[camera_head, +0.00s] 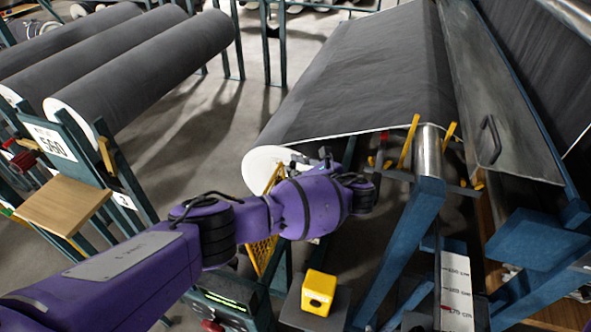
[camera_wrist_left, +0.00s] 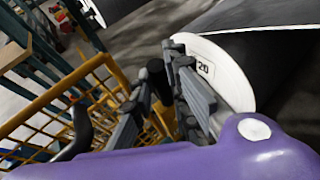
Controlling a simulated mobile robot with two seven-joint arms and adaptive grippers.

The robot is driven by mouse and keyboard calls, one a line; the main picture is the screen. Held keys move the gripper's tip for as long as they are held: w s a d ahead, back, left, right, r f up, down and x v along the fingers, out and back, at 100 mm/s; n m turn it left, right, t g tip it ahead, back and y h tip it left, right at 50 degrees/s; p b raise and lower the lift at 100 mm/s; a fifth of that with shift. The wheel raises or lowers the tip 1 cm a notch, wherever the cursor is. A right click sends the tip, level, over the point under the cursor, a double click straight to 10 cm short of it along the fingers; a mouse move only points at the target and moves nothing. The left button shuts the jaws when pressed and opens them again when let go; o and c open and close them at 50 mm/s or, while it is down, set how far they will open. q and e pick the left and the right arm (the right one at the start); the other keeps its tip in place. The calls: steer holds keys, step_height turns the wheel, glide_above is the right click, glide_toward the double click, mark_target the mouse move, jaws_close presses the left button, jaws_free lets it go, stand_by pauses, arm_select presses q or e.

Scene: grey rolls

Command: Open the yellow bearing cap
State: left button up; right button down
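My left gripper (camera_head: 318,162) reaches to the white end of the large grey roll (camera_head: 350,80), mostly hidden behind my purple wrist. In the left wrist view its two grey fingers (camera_wrist_left: 158,78) stand apart, with a dark rod-like part behind the gap; I see nothing clamped. The roll's white end (camera_wrist_left: 222,70), marked 20, is just beyond the right finger. Yellow parts in the head view are a slim upright lever (camera_head: 408,142), a second lever (camera_head: 449,133) and a yellow block (camera_head: 318,290). I cannot tell which is the bearing cap. My right gripper is not seen.
A yellow mesh guard (camera_head: 262,255) stands below my left wrist and fills the left of the wrist view. Blue frame beams (camera_head: 412,235) and a metal cylinder (camera_head: 428,152) stand to the right. More grey rolls (camera_head: 140,60) lie at the left, beyond open floor.

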arm_select(q)
jaws_close()
steer(key=d, duration=0.1)
steer(key=d+y, duration=0.1)
steer(key=s+d+b, duration=0.1)
steer(key=shift+d+f+m+t, duration=0.15)
steer(key=shift+f+m+t, duration=0.15)
steer(key=shift+f+t, duration=0.1)
steer(key=shift+o, duration=2.4)
jaws_free()
steer(key=shift+r, duration=0.1)
steer(key=v, duration=1.2)
steer(key=shift+s, duration=0.1)
